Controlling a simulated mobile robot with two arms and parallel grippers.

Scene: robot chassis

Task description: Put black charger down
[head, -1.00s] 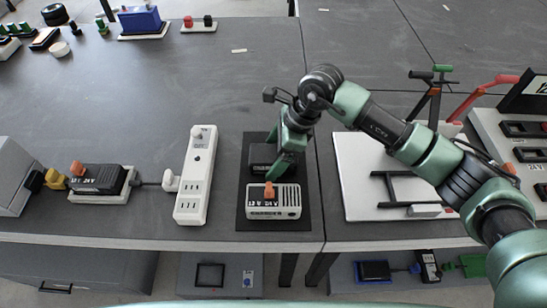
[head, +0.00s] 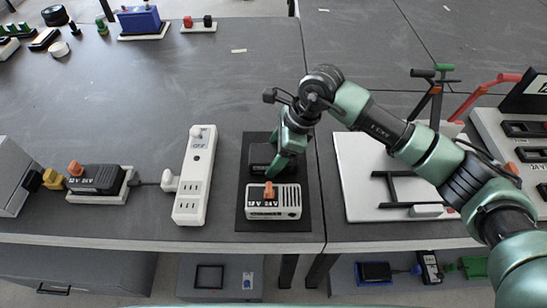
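My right gripper (head: 283,163) reaches down from the right over a dark mat (head: 299,220). A black block-shaped unit (head: 260,156), possibly the black charger, is at the back of this mat, right beside the gripper's fingers. The gripper hides its right part. I cannot tell whether the fingers hold it or are only beside it. A white charger (head: 288,201) with an orange knob and a 12 V 24 V label lies in front of it on the mat. Another black charger (head: 97,179) with an orange knob sits on a white base at the left. My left gripper is not in view.
A white power strip (head: 193,190) lies left of the mat, with a plug and cable at its left side. A white board (head: 360,165) with black bars lies on the right table under my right arm. The back middle of the left table is clear.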

